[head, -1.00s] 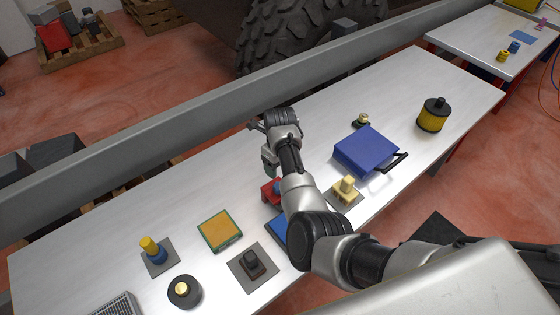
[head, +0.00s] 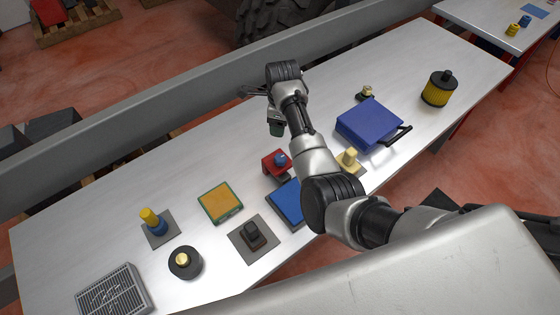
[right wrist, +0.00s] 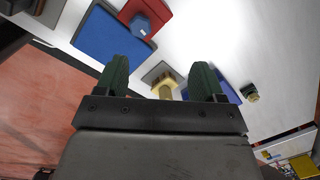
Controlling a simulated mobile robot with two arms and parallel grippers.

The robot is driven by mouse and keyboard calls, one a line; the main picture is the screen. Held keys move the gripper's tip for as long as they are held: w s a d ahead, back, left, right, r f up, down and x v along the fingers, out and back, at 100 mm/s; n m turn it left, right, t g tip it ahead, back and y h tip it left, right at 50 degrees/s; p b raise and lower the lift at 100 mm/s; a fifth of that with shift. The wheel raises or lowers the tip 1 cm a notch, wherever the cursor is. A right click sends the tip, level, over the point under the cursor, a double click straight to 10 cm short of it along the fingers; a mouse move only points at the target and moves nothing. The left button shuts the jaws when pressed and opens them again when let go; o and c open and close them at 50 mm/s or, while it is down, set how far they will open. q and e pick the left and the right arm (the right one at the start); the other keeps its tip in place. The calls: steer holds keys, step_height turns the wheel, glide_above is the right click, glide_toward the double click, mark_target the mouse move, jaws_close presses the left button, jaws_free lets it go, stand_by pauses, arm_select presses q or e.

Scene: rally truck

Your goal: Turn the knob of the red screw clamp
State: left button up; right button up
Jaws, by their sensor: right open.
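The red screw clamp (head: 271,167) stands on the table near the middle, with a blue knob (head: 280,158) on its side. In the right wrist view the red clamp (right wrist: 150,10) is at the top, and its blue faceted knob (right wrist: 141,27) faces the camera. My right gripper (head: 276,128) is beyond the clamp and above the table in the head view. Its two green-padded fingers (right wrist: 160,80) are apart with nothing held between them. The knob lies clear of the fingers. My left gripper is not in view.
A blue mat-like block (head: 290,203) lies beside the clamp. A yellow piece on a grey plate (head: 349,158) and a blue box with a handle (head: 369,124) are to the right. An orange-topped block (head: 220,201) is to the left. A grey rail (head: 150,125) runs behind the table.

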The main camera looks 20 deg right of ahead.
steer(key=w+n+b, duration=0.2)
steer(key=n+b, duration=0.2)
steer(key=n, duration=0.9)
steer(key=n+g+b, duration=0.1)
steer(key=n+b, duration=0.3)
steer(key=n, duration=1.3)
glide_toward(280, 157)
step_height(280, 157, down, 10)
steer(key=shift+a+r+p, duration=0.1)
steer(key=shift+a+p, duration=0.05)
steer(key=shift+p, duration=0.45)
steer(key=shift+c, duration=0.5)
steer(key=shift+m, duration=0.3)
steer(key=c, duration=0.8)
steer(key=shift+r+m+p, duration=0.2)
steer(key=shift+m+p, duration=0.3)
steer(key=shift+p, duration=0.25)
steer(key=shift+c, duration=0.2)
steer(key=shift+f+m, duration=0.15)
steer(key=shift+m, duration=0.45)
